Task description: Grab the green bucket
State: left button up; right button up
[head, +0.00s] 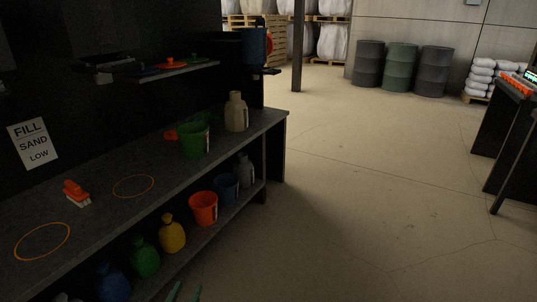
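The green bucket (194,141) stands upright on the dark bench top (105,204), toward its far end. A beige jug (236,112) stands just behind it to the right, and a small red thing (171,135) lies by its left side. My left gripper (185,293) shows only as two greenish fingertips at the bottom edge. They are apart with nothing visible between them, low in front of the bench and well away from the bucket. My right gripper is out of view.
The lower shelf holds an orange bucket (204,209), a blue bucket (227,187) and several jugs, including a yellow one (172,235). An orange-handled brush (77,193) lies on the bench. A small upper shelf (170,70) overhangs it.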

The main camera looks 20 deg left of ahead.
aim_at(193, 136)
jog(key=i, duration=0.95)
jog(key=i+u, duration=0.1)
jog(key=i, duration=0.9)
jog(key=i+l+u, duration=0.1)
jog(key=i+u, duration=0.35)
jog(key=i+l+u, duration=0.3)
jog(key=u, duration=0.15)
jog(key=i+l+u, duration=0.85)
jog(key=l+u, duration=0.45)
jog(key=l, duration=0.2)
jog(key=i, duration=0.05)
